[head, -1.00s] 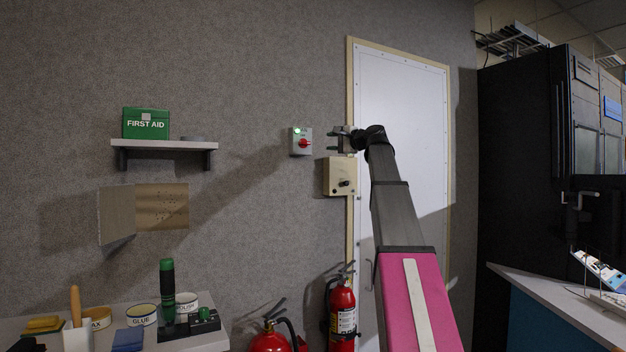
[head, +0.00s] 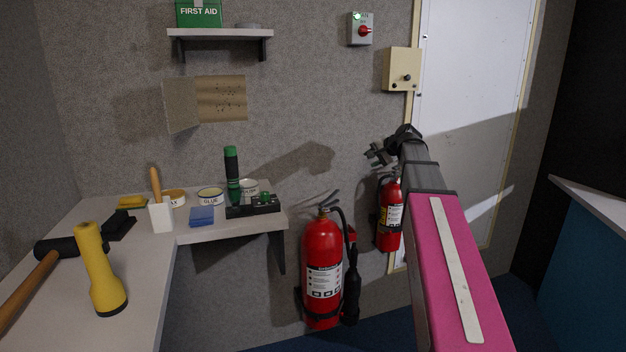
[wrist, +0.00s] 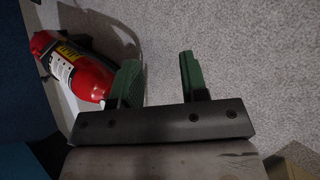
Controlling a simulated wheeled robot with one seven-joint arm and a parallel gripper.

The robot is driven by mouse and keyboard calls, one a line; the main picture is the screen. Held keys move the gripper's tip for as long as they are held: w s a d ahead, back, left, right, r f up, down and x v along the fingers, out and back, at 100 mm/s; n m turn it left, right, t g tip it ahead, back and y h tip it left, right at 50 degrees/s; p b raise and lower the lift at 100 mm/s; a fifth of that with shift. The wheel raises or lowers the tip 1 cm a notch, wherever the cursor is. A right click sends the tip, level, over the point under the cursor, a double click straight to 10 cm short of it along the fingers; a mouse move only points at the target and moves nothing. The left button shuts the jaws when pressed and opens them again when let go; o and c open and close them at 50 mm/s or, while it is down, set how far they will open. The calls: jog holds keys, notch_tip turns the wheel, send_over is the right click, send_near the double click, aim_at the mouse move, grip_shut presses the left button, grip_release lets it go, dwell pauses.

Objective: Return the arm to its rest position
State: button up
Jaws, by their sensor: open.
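My gripper (head: 375,153) is at the end of my outstretched pink and grey arm, in front of the wall and just above the smaller fire extinguisher in the head view. In the wrist view its two green fingers (wrist: 160,80) stand apart with nothing between them. My arm partly hides the white door and the smaller extinguisher.
A red extinguisher (head: 322,270) stands left of my arm; a smaller one (head: 389,215) hangs by the door (head: 465,110). A beige box (head: 402,69) and a red-knob switch (head: 361,29) are on the wall above. A cluttered bench (head: 205,236) is left, a counter (head: 600,200) right.

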jog(key=s+a+f+n+g+h, duration=0.1)
jog(key=s+f+n+g+h, duration=0.1)
jog(key=s+f, duration=0.8)
jog(key=s+a+f+n+g+h, duration=0.1)
jog(key=s+f+n+g+h, duration=0.1)
jog(key=s+f, duration=0.8)
jog(key=s+a+f+n+g+h, duration=0.1)
jog(key=s+f, duration=0.9)
jog(key=f, duration=1.2)
jog(key=n+g+h, duration=0.1)
jog(key=n+g, duration=0.1)
jog(key=g, duration=0.1)
jog(key=shift+f+n+g+h, duration=0.2)
jog(key=shift+n+g+h, duration=0.1)
